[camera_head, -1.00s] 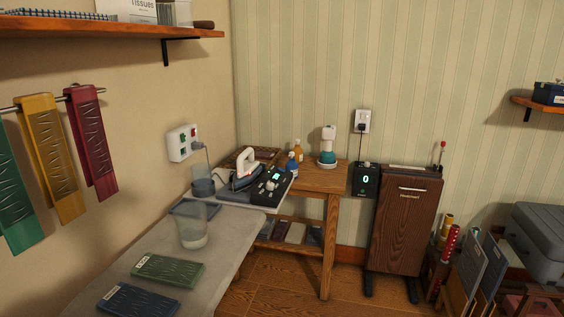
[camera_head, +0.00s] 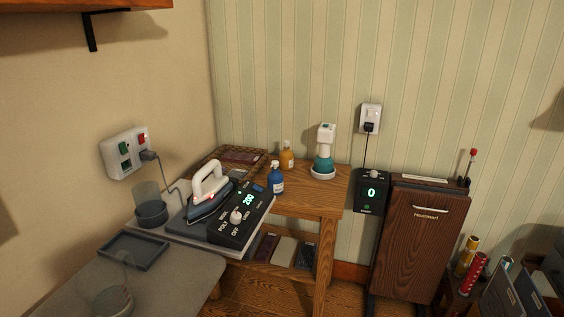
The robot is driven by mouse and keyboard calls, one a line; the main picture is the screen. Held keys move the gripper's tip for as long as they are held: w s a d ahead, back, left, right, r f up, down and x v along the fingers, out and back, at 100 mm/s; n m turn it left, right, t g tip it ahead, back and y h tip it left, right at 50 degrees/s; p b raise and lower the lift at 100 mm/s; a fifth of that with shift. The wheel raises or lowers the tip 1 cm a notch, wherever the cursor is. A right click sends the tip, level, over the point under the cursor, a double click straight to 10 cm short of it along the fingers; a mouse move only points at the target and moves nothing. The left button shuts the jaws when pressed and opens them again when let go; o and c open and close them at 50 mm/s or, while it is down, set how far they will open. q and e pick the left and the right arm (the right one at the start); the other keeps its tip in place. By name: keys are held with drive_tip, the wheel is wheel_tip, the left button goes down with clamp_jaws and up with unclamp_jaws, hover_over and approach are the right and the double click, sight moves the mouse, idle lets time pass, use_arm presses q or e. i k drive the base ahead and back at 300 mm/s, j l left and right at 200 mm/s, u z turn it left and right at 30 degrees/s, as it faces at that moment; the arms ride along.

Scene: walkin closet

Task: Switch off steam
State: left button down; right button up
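A steam iron (camera_head: 209,195) with a white handle rests on its dark station at the left end of the wooden table. Beside it is a black control panel (camera_head: 240,217) with a white knob, fabric labels, an OFF label and a lit green display that seems to read 200. A wall socket plate (camera_head: 126,153) with a green and a red switch is on the left wall, with a grey plug and cord in it. A teal and white handheld device (camera_head: 324,152), perhaps a steamer, stands upright on the table's right part. Neither gripper is in view.
A dark unit (camera_head: 370,193) showing 0 is plugged into a wall outlet (camera_head: 370,118), beside a wooden cabinet (camera_head: 421,240). Blue (camera_head: 276,178) and orange (camera_head: 287,156) bottles stand behind the iron. A board (camera_head: 180,288) with a clear cup and tray fills the lower left.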

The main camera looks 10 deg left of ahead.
sight(256, 188)
drive_tip(key=i+l+z, duration=0.1)
drive_tip(key=i, duration=0.55)
drive_tip(key=i+l+z, duration=0.1)
drive_tip(key=i, duration=0.5)
drive_tip(key=l, duration=0.05)
